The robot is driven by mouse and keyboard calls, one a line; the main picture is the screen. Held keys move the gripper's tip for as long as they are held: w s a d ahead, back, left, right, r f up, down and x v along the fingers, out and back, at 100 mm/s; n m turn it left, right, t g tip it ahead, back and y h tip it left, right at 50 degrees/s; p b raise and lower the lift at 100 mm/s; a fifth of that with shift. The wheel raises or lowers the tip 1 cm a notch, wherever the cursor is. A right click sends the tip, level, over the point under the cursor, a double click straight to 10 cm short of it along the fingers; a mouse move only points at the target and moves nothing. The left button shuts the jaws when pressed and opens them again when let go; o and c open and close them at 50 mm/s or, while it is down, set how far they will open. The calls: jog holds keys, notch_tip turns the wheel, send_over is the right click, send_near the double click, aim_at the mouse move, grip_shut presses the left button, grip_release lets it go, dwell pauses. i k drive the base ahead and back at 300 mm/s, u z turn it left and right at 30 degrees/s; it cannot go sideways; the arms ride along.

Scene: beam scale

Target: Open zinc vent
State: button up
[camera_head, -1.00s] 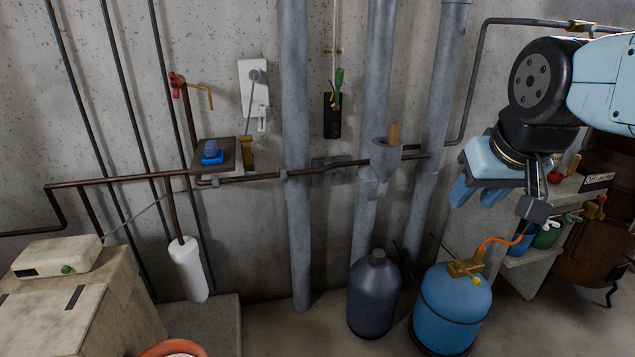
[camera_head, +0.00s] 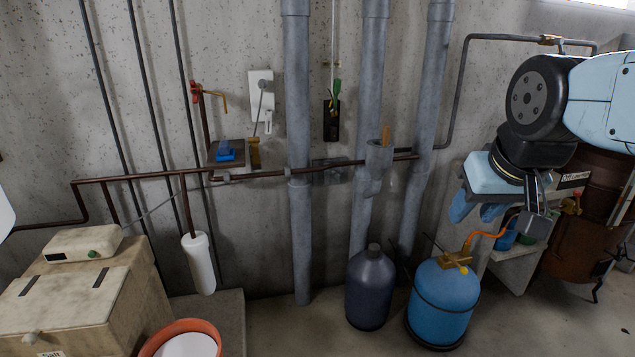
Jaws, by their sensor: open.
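Three grey zinc-coloured pipes run up the concrete wall: a left one (camera_head: 299,150), a middle one (camera_head: 367,80) and a right one (camera_head: 428,110).
A dark bottle (camera_head: 370,290) stands left of the cylinder. A rusty horizontal pipe (camera_head: 130,180) crosses the wall. A small shelf (camera_head: 226,153), a beige chest (camera_head: 75,300) and an orange bucket (camera_head: 182,325) are at left. A shelf unit (camera_head: 512,268) is behind my arm.

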aim_at(337, 175)
jog(key=z, duration=0.2)
jog(key=i, duration=0.85)
jog(key=u, duration=0.2)
jog(key=k, duration=0.85)
jog(key=z, duration=0.15)
jog(key=i, duration=0.9)
jog(key=u, duration=0.05)
